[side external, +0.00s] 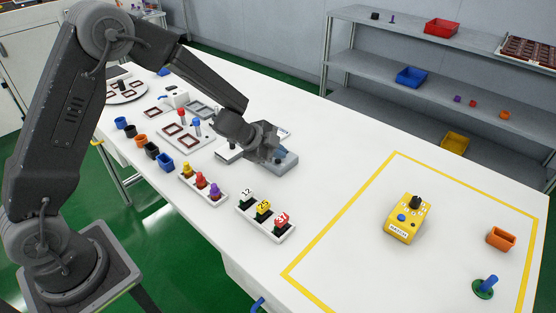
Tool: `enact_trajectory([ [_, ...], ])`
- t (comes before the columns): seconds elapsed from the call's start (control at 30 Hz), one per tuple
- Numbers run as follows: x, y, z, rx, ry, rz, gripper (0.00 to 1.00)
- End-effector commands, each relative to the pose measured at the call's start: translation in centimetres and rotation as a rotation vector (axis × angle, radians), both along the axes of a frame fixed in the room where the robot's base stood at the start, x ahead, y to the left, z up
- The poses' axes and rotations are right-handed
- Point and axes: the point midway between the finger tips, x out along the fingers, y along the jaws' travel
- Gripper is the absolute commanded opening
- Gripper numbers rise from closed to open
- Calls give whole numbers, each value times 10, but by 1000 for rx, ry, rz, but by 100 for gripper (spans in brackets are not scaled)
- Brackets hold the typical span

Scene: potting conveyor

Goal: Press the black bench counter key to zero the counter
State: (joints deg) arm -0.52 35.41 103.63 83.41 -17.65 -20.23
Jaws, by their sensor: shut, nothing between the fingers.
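My gripper (277,155) is shut and empty. It points down at a small grey-blue box (288,162) on the white bench, right of the bench's middle row of fixtures. The gripper hides much of this box's top, and I cannot tell whether the fingers touch it. I cannot make out a black key there; it may be hidden behind the gripper. A small pale box (228,153) lies just left of the gripper, partly covered by my wrist.
Number tags stand in a white holder (248,212) in front of the gripper, and coloured pegs in another (188,177). Several small pots (152,150) line the front edge. A yellow control box (405,220), an orange tray (501,239) and a green-based peg (484,289) lie within yellow tape.

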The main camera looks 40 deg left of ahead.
Motion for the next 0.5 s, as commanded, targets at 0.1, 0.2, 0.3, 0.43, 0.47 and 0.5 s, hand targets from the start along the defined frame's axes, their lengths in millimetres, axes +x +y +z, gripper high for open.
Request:
enact_trajectory([
  [0.1,0,0,-1,0,0,0,0],
  [0.2,0,0,-2,0,0,0,0],
  [0.3,0,0,-3,0,1,-1,0],
  [0.43,0,0,-4,0,1,-1,0],
  [0.47,0,0,-5,0,1,-1,0],
  [0.5,0,0,-5,0,1,-1,0],
])
